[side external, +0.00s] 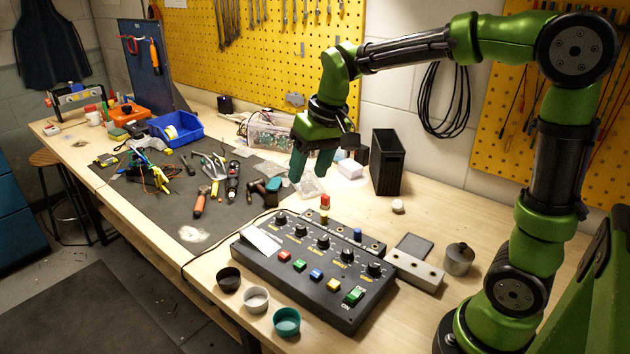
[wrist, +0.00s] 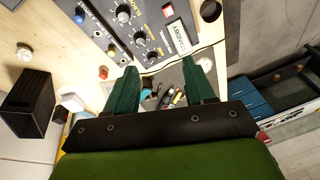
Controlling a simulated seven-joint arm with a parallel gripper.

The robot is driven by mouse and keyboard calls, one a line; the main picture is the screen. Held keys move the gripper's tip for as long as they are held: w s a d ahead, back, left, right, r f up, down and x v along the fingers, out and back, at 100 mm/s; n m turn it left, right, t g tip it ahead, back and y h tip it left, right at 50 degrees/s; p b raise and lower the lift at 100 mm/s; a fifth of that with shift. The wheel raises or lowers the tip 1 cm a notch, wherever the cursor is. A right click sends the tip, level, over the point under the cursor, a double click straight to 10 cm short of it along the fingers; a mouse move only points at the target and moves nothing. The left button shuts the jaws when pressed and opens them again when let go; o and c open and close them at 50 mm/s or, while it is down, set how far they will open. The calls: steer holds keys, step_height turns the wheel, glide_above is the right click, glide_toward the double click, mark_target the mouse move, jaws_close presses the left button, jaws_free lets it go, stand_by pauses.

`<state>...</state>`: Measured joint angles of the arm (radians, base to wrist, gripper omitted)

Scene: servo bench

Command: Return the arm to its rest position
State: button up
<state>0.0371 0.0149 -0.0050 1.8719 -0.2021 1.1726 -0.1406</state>
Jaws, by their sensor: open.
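My gripper (side external: 311,165) hangs from my green arm above the back of the bench, fingers pointing down. In the wrist view its two green fingers (wrist: 170,85) stand apart with nothing between them. In the side view it is behind and above the black control box (side external: 310,268), clear of it. The box has several black knobs, coloured buttons and a white label on its sloped top. It also shows at the top of the wrist view (wrist: 140,28).
A black upright holder (side external: 387,162) stands right of my gripper. Three small cups, one of them teal (side external: 287,321), sit before the box. Tools lie on the dark mat (side external: 130,200), with a blue bin (side external: 175,129) behind. A grey metal block (side external: 414,270) sits right of the box.

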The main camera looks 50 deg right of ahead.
steer(key=s+a+r+t+y, duration=0.1)
steer(key=s+a+t, duration=0.2)
steer(key=s, duration=1.2)
steer(key=shift+m+t, duration=0.4)
steer(key=shift+t, duration=0.2)
